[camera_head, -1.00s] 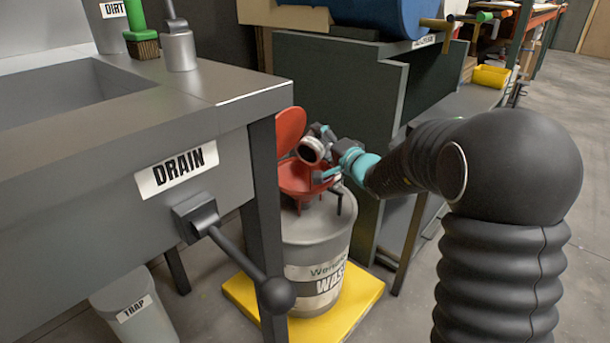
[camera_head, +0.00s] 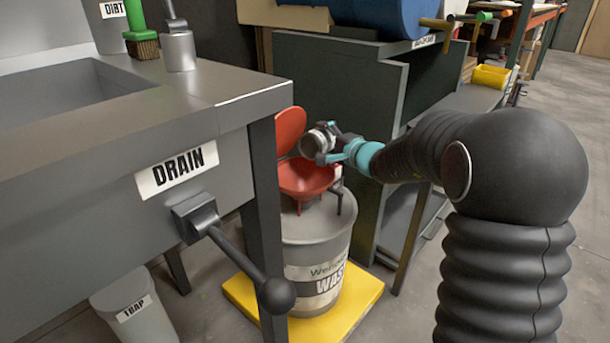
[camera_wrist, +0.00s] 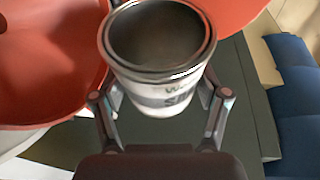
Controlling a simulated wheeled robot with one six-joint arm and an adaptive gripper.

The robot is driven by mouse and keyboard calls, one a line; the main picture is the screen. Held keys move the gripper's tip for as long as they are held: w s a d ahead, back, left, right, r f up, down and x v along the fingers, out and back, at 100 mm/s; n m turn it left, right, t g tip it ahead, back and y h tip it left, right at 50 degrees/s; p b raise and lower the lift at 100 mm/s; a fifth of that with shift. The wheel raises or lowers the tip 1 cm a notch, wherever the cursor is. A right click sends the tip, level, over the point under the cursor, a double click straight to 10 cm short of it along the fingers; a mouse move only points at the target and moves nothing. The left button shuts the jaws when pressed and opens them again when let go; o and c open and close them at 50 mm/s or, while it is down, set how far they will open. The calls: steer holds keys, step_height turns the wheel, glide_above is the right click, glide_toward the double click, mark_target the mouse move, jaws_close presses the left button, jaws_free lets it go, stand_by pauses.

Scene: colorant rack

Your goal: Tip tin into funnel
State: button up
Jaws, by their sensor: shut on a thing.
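My gripper (camera_head: 334,146) is shut on a small metal tin (camera_head: 317,141) with a bare rim and a pale label. In the wrist view the tin (camera_wrist: 160,45) sits between the two fingers, its open mouth facing the camera; its inside looks grey-brown. The red funnel bowl (camera_wrist: 45,60) also shows left of the tin in the wrist view. I see no stream from the tin.
The drum stands on a yellow base (camera_head: 355,300). A grey sink bench (camera_head: 255,100) with a drain lever (camera_head: 250,262) is close on the left. A dark green cabinet (camera_head: 330,85) stands behind, with a blue drum (camera_head: 385,15) on top.

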steer(key=shift+f+m, duration=0.15)
steer(key=shift+m, duration=0.15)
steer(key=shift+w+d+m+g, duration=0.15)
steer(key=shift+w+m+g, duration=0.15)
steer(key=shift+w, duration=0.05)
steer(key=shift+w+d+r+p, duration=0.1)
steer(key=shift+r+p, duration=0.2)
steer(key=shift+p, duration=0.05)
steer(key=p, duration=0.3)
steer(key=shift+w+d+r+m+g, duration=0.1)
steer(key=shift+w+r+m+g, duration=0.1)
steer(key=shift+m+g, duration=0.15)
